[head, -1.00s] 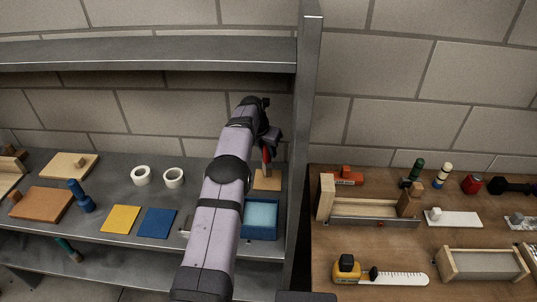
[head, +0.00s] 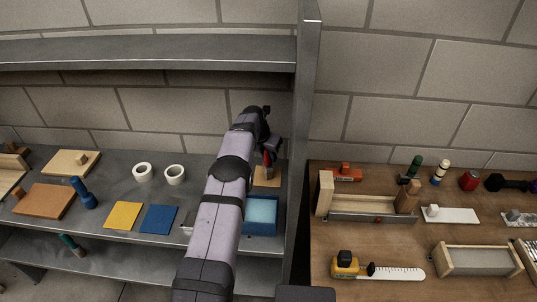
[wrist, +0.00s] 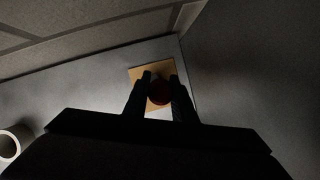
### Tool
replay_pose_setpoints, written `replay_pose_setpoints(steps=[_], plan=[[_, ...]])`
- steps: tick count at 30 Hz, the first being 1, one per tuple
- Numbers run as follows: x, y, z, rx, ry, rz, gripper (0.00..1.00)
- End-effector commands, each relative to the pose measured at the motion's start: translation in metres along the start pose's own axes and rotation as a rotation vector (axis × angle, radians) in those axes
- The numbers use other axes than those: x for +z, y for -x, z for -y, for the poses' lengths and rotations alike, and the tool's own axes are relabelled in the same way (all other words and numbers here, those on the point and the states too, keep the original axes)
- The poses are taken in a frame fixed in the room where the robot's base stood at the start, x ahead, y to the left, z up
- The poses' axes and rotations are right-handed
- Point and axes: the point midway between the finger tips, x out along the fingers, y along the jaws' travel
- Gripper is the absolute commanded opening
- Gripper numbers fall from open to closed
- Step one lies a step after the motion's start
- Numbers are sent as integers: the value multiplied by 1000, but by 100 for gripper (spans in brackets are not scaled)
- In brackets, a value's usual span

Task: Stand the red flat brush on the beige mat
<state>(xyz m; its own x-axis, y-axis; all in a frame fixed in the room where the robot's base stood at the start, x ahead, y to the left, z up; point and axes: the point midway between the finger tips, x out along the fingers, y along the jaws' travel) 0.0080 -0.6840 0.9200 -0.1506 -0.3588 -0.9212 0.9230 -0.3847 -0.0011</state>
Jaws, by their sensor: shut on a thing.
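The red flat brush (head: 267,160) is upright between the fingers of my gripper (head: 270,150), over the beige mat (head: 262,183) on the grey shelf. In the wrist view my gripper (wrist: 159,82) is shut on the brush, whose round red end (wrist: 159,93) faces the camera. The beige mat (wrist: 139,74) shows around and behind the fingers there. The brush's lower end appears at the mat in the head view, but I cannot tell whether it touches.
A blue tray (head: 261,215) sits just in front of the mat. The shelf's metal upright (head: 299,150) stands close on the right. Two white rings (head: 175,174), a blue mat (head: 158,219) and a yellow mat (head: 123,215) lie to the left.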

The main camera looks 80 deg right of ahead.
Motion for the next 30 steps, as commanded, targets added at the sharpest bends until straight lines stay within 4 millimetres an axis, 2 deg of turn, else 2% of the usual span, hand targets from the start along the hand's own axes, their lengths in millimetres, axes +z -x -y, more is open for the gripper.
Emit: replay_pose_setpoints(steps=[1, 3, 18, 23, 30], plan=[[-1, -2, 0, 0, 0, 0, 26], [0, -1, 0, 0, 0, 0, 42], [1, 5, 0, 0, 0, 1, 42], [2, 17, -1, 1, 0, 2, 42], [2, 46, -1, 2, -1, 4, 42]])
